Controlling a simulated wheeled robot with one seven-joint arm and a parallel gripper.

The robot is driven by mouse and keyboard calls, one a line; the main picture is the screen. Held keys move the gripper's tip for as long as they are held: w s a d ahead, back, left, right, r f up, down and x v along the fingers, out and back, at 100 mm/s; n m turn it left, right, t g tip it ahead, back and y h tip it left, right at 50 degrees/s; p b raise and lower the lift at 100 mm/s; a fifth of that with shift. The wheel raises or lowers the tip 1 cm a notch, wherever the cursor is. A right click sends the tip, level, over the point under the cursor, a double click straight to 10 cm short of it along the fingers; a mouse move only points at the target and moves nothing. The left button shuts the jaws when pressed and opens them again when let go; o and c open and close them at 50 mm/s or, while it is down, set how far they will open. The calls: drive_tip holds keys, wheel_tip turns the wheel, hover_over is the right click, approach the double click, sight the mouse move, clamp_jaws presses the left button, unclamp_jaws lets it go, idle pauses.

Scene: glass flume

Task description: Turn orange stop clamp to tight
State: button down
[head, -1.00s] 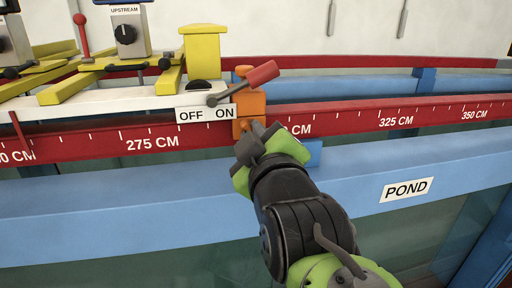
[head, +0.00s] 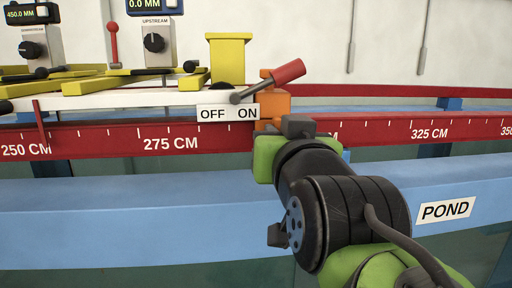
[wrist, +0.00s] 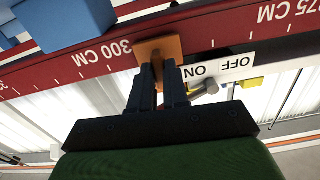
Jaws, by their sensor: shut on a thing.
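The orange stop clamp (head: 271,106) sits on the red rail near the 300 CM mark, just right of the OFF/ON label. Its body also shows in the wrist view (wrist: 160,47), with my gripper's two dark fingers (wrist: 158,75) closed on a small part at its face. In the head view my gripper (head: 284,128) is at the clamp's front, and my wrist hides the held part and some of the clamp. A lever with a red handle (head: 288,73) rises to the right above the clamp, from a pivot by the ON side.
The red rail (head: 105,140) with its scale runs across, above a blue beam (head: 110,225) with a POND label (head: 445,211). A white carriage (head: 130,98) with yellow parts and a yellow post (head: 228,60) stands left of the clamp.

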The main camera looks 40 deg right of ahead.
drive_tip(key=shift+m, duration=0.6)
drive_tip(key=shift+b, duration=0.3)
drive_tip(key=c, duration=1.1)
unclamp_jaws()
drive_tip(key=v, duration=1.6)
drive_tip(key=shift+w+p, duration=0.1)
drive_tip(key=shift+p, duration=0.2)
